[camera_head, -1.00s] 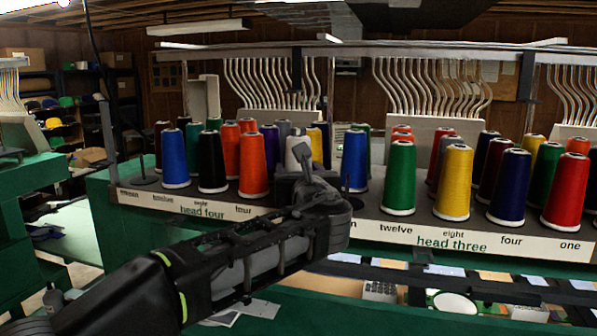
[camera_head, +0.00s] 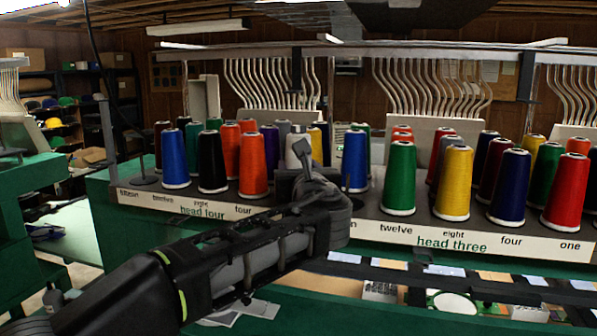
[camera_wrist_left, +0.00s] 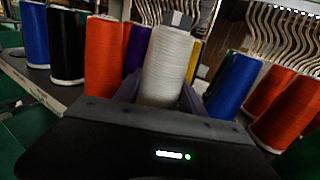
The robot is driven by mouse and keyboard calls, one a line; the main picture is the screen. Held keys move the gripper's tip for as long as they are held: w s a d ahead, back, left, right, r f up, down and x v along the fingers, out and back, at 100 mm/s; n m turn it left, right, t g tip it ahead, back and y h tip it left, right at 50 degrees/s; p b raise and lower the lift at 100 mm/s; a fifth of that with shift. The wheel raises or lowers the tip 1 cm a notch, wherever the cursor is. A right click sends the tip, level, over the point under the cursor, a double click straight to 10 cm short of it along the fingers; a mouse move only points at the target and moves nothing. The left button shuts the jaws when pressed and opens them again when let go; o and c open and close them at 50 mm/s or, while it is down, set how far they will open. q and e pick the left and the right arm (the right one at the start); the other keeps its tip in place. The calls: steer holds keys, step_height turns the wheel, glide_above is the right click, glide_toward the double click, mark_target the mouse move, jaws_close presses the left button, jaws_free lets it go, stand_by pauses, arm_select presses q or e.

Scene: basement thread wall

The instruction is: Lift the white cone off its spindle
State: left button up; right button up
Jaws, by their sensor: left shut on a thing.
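The white cone (camera_head: 297,150) stands upright in the front row of the thread rack, mostly hidden behind my left gripper in the head view. In the left wrist view the white cone (camera_wrist_left: 168,66) is between the two fingers of my left gripper (camera_wrist_left: 160,92). My left gripper (camera_head: 303,178) is shut on the white cone at its lower part. The cone's base and its spindle are hidden by the gripper, so I cannot tell whether the base touches the rack. My right gripper is not in view.
An orange cone (camera_head: 252,165) stands close on the left and a blue cone (camera_head: 355,160) on the right. Purple and yellow cones stand close behind. The labelled rack edge (camera_head: 450,240) runs along the front. Bent thread tubes (camera_head: 270,85) rise behind.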

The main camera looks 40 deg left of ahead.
arm_select(q)
step_height(320, 180, up, 10)
steer(key=shift+f+p, duration=0.25)
steer(key=shift+p, duration=0.1)
stand_by(0.5)
step_height(320, 180, up, 3)
steer(key=p, duration=0.3)
steer(key=shift+f, duration=0.1)
steer(key=shift+r, duration=0.6)
